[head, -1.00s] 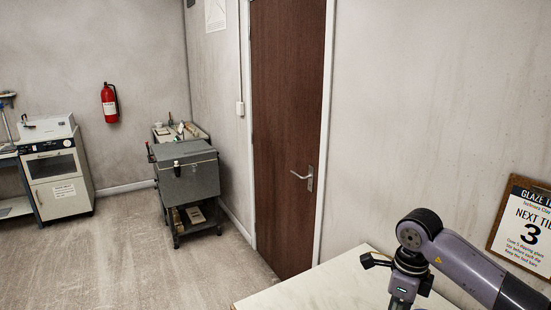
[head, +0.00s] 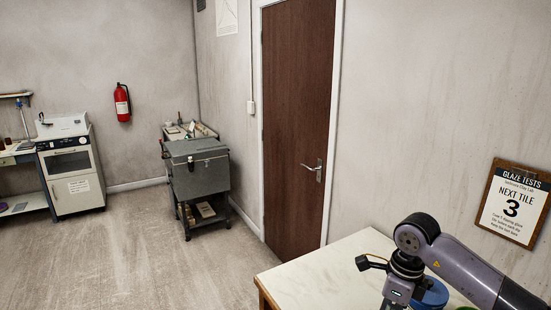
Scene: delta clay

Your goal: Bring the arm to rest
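My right arm (head: 455,265) comes in from the lower right. It bends at a rounded dark elbow joint, and its wrist (head: 398,288) points down over the pale tabletop (head: 330,272) at the bottom edge. A small dark part sticks out to the left of the wrist. The fingertips of the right gripper are below the frame, so its state does not show. My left arm and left gripper are not in view.
A blue container (head: 432,294) stands on the table, partly hidden behind my wrist. A clipboard sign (head: 512,204) hangs on the right wall. A closed brown door (head: 297,130), a grey chest on a cart (head: 198,175) and a white cabinet (head: 73,175) stand beyond open floor.

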